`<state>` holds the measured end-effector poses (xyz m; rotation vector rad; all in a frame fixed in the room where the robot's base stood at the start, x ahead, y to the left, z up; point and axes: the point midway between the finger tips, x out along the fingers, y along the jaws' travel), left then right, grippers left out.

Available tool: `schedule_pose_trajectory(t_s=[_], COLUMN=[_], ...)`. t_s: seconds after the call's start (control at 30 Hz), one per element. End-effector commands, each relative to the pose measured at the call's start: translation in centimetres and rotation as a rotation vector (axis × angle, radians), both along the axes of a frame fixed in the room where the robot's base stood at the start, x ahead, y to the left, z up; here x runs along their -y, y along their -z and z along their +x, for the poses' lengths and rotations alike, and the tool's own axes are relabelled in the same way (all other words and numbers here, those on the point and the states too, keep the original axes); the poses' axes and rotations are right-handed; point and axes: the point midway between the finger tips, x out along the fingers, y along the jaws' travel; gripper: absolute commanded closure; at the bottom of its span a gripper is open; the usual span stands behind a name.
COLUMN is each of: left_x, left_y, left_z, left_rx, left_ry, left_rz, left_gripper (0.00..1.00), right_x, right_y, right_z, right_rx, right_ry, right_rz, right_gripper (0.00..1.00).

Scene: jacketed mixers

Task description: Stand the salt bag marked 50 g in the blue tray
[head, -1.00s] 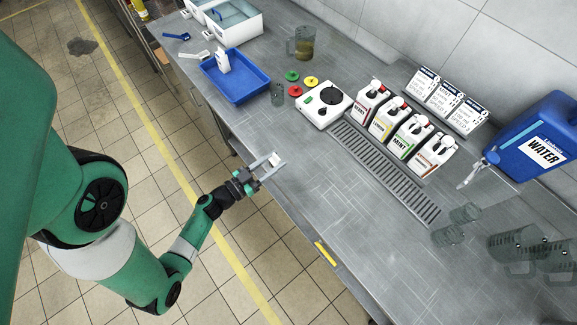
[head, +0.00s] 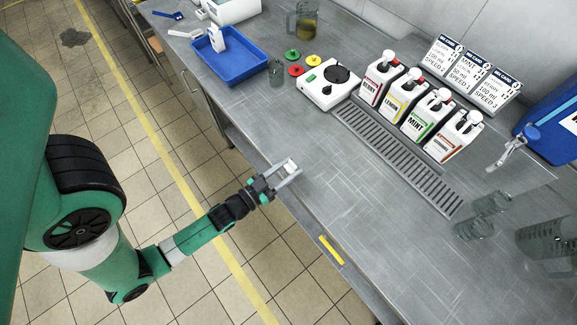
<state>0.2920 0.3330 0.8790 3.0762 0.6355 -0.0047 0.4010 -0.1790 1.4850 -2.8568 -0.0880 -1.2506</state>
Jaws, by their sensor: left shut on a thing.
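My left gripper (head: 287,175) is over the front edge of the steel counter, shut on a small white bag (head: 291,166). Any marking on the bag is too small to read. The blue tray (head: 238,74) lies further back on the counter at the upper left, apart from the gripper. One white upright bag-like item (head: 217,40) stands in the tray near its back left side. My right gripper is not in view.
A glass (head: 275,72), coloured discs (head: 295,71) and a white scale-like device (head: 327,85) stand right of the tray. Several flavour bottles (head: 382,78) stand behind a drain grate (head: 395,150). A blue water container (head: 556,120) is far right. The counter's front middle is clear.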

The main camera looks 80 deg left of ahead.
Motion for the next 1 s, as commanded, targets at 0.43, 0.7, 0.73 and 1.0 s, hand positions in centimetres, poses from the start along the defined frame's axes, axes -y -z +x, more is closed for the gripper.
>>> schedule_pose_trajectory(t_s=[0.43, 0.7, 0.73, 1.0], left_x=[-0.04, -0.03, -0.03, 0.13], left_y=[0.71, 0.60, 0.60, 0.17], left_z=[0.01, 0.00, 0.00, -0.17], left_rx=[0.003, 0.003, 0.003, 0.001], left_ry=[-0.001, -0.001, -0.001, 0.001], left_rz=[0.001, 0.001, 0.001, 0.000], left_gripper=[0.54, 0.26, 0.26, 0.26], right_x=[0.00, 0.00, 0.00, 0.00], right_y=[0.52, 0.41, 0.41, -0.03], right_z=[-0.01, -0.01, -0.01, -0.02], right_rx=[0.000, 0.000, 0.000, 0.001], right_ry=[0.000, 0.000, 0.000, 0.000], right_rz=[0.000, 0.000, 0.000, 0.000], right_gripper=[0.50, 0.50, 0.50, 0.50])
